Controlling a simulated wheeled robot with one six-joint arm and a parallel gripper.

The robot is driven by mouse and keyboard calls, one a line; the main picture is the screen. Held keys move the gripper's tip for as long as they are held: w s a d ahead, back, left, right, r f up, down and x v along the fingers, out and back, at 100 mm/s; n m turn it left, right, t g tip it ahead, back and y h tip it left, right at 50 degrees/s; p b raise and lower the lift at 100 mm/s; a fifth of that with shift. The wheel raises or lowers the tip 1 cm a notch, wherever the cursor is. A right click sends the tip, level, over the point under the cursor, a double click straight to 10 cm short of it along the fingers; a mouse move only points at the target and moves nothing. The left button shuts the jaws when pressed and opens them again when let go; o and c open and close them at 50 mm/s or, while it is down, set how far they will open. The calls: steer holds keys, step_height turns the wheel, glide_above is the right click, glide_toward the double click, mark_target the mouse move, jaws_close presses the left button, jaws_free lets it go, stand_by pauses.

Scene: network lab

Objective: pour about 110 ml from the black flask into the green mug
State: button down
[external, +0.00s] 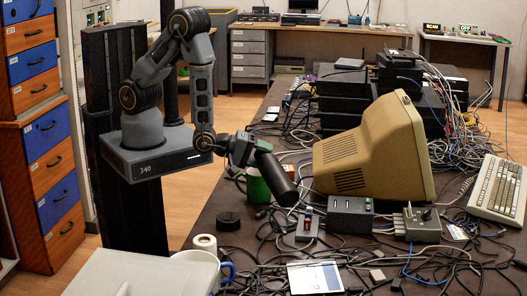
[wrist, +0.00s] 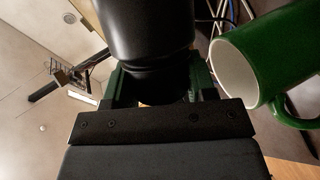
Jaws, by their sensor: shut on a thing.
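My gripper (external: 262,148) is shut on the black flask (external: 277,178), a dark cylinder. In the external view the flask is steeply tilted, its far end pointing down and right. The green mug (external: 256,187) stands upright on the table, just left of and partly behind the flask. In the wrist view the flask (wrist: 148,30) sits between the green-sided fingers (wrist: 160,85). The mug (wrist: 277,55) lies right of it there, with its white inside showing and a gap between the two. No stream of liquid is visible, and I cannot see the flask's mouth or the liquid level.
A beige monitor (external: 370,150) stands close right of the flask. A black disc (external: 228,221), a tape roll (external: 205,243) and a white mug with a blue handle (external: 196,257) are nearer the front. Cables and small boxes (external: 350,214) crowd the table to the right.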

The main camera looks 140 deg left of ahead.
steer(key=shift+s+a+r+n+t+b, duration=0.1)
steer(key=shift+s+n+t+b, duration=0.25)
steer(key=shift+b, duration=0.6)
steer(key=shift+f+n+b, duration=0.2)
steer(key=shift+n+b, duration=0.05)
steer(key=shift+b, duration=0.2)
steer(key=shift+w, duration=0.25)
steer(key=shift+w+f, duration=0.1)
steer(key=shift+w, duration=0.55)
steer(key=shift+d+f+n+t, duration=0.2)
steer(key=shift+f+n+t, duration=0.05)
steer(key=shift+n+t, duration=0.15)
stand_by(0.8)
